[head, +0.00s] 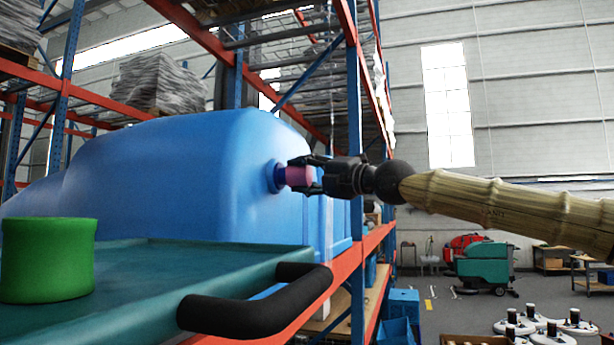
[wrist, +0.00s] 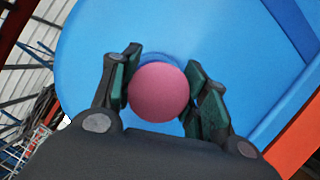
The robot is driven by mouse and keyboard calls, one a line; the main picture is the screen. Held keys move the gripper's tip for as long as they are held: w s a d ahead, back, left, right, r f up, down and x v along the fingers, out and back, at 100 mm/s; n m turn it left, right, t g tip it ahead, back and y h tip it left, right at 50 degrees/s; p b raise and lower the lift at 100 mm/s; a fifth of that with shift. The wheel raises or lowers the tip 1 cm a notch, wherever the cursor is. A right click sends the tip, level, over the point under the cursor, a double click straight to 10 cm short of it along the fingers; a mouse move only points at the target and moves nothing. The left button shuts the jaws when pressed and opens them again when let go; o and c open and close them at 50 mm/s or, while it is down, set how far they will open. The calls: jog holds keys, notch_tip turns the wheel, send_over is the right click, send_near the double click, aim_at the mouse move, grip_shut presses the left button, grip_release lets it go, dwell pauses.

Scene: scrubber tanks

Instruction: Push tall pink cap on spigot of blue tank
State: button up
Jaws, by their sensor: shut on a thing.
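The large blue tank (head: 190,170) stands on the shelf rack at the left and fills most of the wrist view (wrist: 220,40). Its spigot (head: 275,176) is a short blue stub on the right end. My gripper (head: 306,175) is shut on the pink cap (head: 298,176), which lies level at the spigot's mouth. In the wrist view the cap's round end (wrist: 159,92) sits between my two fingers (wrist: 160,95), and a blue edge of the spigot (wrist: 178,59) shows just behind it. I cannot tell how far the cap is over the spigot.
A green cylinder (head: 48,260) stands on a teal tray (head: 170,270) with a black handle (head: 255,300) at the front left. Orange rack beams and blue posts (head: 355,120) rise close behind my gripper. Floor machines (head: 484,265) stand far off at the right.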

jog(key=shift+a, duration=0.35)
jog(key=shift+w+a, duration=0.15)
jog(key=shift+a, duration=0.3)
jog(key=shift+w+a, duration=0.1)
jog(key=shift+a, duration=0.05)
jog(key=o, duration=0.9)
jog(key=shift+a, duration=0.1)
jog(key=shift+o, duration=0.9)
jog(key=shift+a, duration=0.2)
jog(key=o, duration=0.4)
jog(key=shift+d, duration=0.2)
jog(key=shift+c, duration=0.2)
jog(key=shift+a, duration=0.1)
